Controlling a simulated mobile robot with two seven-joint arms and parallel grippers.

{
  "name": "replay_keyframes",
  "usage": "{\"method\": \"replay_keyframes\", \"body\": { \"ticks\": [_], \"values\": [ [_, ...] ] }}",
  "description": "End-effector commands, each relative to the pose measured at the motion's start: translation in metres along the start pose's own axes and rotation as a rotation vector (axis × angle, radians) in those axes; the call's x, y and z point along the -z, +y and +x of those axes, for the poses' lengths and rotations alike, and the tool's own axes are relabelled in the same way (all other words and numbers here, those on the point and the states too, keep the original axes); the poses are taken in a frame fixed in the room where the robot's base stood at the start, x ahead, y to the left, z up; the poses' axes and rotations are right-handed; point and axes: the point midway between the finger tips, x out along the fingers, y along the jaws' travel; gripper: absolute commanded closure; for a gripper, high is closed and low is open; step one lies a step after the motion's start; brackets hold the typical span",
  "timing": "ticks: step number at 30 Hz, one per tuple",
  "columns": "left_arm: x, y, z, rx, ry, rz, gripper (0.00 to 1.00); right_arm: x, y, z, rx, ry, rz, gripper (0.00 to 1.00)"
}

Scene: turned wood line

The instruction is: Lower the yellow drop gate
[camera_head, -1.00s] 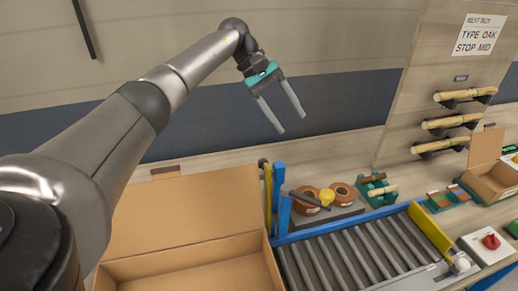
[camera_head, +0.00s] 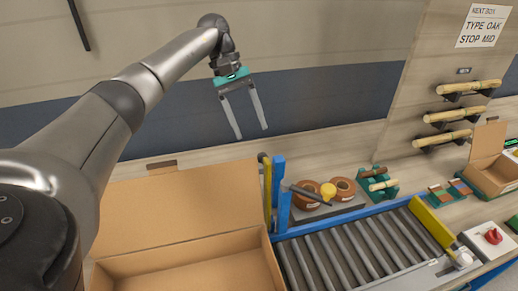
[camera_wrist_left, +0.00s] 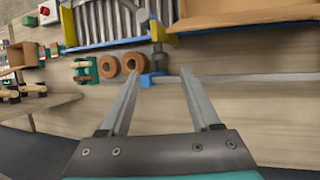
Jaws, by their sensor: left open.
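An upright yellow piece (camera_head: 267,188) stands beside a blue post (camera_head: 280,190) at the conveyor's left end; it looks like the drop gate, raised. My left gripper (camera_head: 252,132) is open and empty, fingers down, in the air above and left of the post. In the left wrist view the blue post top (camera_wrist_left: 154,81) shows between my open fingers (camera_wrist_left: 160,75), apart from them as far as I can tell. My right gripper is out of view.
An open cardboard box (camera_head: 185,215) stands left of the roller conveyor (camera_head: 350,250). Brown rolls (camera_head: 308,192) and a green rack (camera_head: 378,184) sit behind it. A yellow bar (camera_head: 432,224) crosses its right end. Wall pegs hold turned wood pieces (camera_head: 455,113).

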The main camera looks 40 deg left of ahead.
Motion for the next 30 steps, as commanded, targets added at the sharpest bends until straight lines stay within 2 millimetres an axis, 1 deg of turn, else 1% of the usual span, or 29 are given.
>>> {"method": "replay_keyframes", "body": {
  "ticks": [1,6,12,17,24,25,26,30],
  "values": [
    [0.000,-0.001,0.010,0.003,-0.002,-0.001,0.36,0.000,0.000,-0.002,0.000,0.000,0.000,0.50],
    [-0.001,0.000,0.038,0.003,-0.004,-0.001,0.36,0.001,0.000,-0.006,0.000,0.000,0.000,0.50],
    [-0.001,0.000,0.062,0.001,-0.003,0.000,0.36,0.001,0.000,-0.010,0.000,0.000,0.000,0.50],
    [0.000,0.001,0.070,-0.001,-0.001,0.000,0.36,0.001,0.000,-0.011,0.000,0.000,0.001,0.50],
    [0.000,0.001,0.071,-0.001,-0.001,0.000,0.36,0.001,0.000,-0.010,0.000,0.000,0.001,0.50],
    [0.000,0.001,0.071,-0.001,-0.001,0.000,0.37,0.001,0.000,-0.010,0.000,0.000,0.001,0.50],
    [0.000,0.001,0.071,-0.001,-0.001,0.000,0.41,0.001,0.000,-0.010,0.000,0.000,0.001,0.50],
    [0.000,0.001,0.071,-0.001,-0.001,0.000,0.56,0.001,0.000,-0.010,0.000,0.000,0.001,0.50]
  ]
}}
